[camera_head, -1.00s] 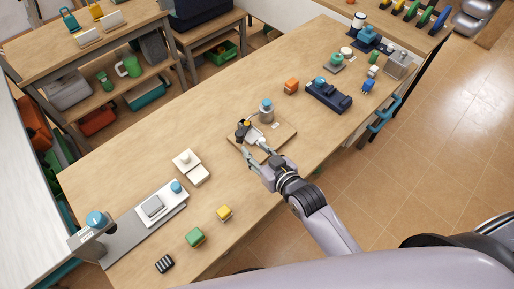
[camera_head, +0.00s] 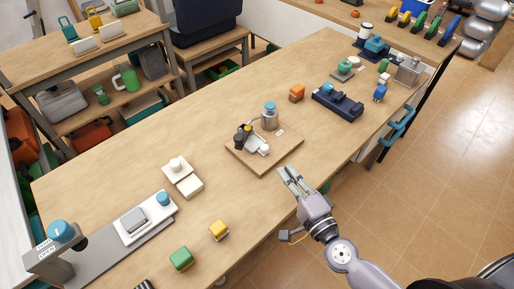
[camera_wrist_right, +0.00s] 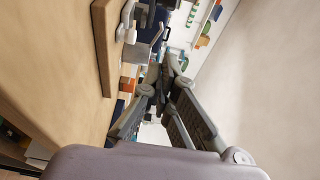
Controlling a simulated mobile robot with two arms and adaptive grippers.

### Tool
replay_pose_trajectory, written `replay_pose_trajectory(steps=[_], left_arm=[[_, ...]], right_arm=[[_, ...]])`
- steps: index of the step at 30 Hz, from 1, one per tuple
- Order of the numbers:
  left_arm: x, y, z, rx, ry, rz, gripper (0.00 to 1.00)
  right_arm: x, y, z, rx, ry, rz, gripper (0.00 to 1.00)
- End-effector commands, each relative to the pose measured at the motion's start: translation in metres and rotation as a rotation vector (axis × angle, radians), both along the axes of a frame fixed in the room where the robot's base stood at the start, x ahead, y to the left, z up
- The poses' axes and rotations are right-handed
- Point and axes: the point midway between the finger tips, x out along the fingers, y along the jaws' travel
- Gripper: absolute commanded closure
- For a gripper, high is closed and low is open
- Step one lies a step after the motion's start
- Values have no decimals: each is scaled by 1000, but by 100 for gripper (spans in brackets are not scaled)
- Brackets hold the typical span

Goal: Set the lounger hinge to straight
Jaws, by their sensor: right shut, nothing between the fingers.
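The lounger hinge (camera_head: 257,145) looks like a small white and dark mechanism on a square wooden board (camera_head: 284,151), in the middle of the table. Its dark end points left and its white part slants down to the right; its exact setting is too small to tell. My right gripper (camera_head: 287,172) is shut and empty, off the board's lower right side near the table's front edge, apart from the hinge. In the wrist view the gripper (camera_wrist_right: 164,70) has its fingers together, with the board's edge (camera_wrist_right: 105,45) to their left. My left gripper is not in view.
A metal cylinder with a blue top (camera_head: 270,118) stands at the board's back.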

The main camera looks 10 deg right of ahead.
Motion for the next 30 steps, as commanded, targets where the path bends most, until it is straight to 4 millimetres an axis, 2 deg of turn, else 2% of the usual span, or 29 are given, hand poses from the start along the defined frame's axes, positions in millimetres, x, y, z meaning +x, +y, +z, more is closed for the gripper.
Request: replay_pose_trajectory(steps=[6, 14, 21, 30], left_arm=[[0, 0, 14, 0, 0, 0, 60], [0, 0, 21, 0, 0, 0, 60], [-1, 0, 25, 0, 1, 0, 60], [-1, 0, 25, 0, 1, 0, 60]], right_arm=[[39, 10, 5, 1, -3, 1, 100], [89, 24, 4, -1, -3, 2, 100], [104, 52, 1, -1, 0, 2, 100], [107, 59, 1, -4, -1, 3, 100]])
